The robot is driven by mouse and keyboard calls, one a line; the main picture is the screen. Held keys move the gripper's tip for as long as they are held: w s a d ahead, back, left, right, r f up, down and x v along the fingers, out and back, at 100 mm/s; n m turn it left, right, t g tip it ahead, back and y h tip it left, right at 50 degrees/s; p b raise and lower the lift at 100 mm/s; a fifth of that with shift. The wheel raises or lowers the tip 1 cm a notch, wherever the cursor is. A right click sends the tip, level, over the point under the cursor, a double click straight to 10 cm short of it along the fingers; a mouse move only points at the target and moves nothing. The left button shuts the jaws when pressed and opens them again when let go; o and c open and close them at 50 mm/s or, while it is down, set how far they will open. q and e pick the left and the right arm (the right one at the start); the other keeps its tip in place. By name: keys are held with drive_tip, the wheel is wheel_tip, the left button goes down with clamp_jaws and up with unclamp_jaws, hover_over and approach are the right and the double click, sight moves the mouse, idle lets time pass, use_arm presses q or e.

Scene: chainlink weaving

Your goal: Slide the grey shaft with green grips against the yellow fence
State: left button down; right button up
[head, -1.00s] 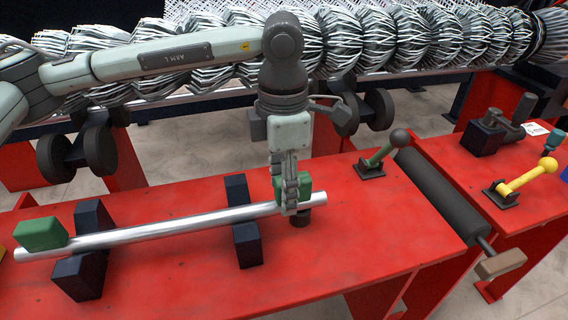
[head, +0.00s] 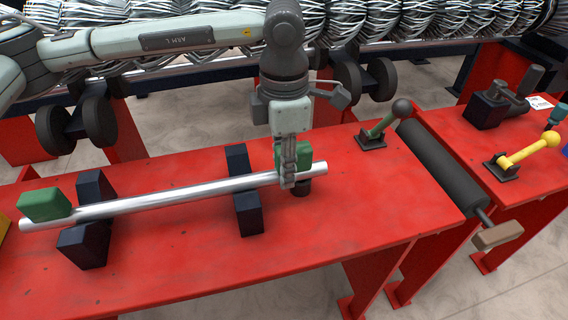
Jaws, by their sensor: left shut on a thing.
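The grey shaft (head: 185,200) is a long shiny bar lying across two dark support blocks on the red bench. One green grip (head: 44,205) stands near its left end, and another green grip (head: 305,155) is near its right end. My left gripper (head: 288,168) points down and is shut on the right green grip, partly hiding it. A sliver of yellow, which looks like the fence (head: 3,226), shows at the left picture edge near the shaft's left end; most of it is out of view. My right gripper is not in view.
The dark support blocks (head: 94,196) and (head: 240,162) stand on the red bench (head: 180,265). A green-handled lever (head: 382,126), a dark roller (head: 440,165) with a crank, and a yellow lever (head: 530,150) are to the right. Woven wire machinery runs behind.

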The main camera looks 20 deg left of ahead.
use_arm(q)
drive_tip(key=shift+a+r, duration=0.1)
drive_tip(key=shift+r, duration=0.1)
drive_tip(key=shift+w, duration=0.1)
drive_tip(key=shift+f, duration=0.1)
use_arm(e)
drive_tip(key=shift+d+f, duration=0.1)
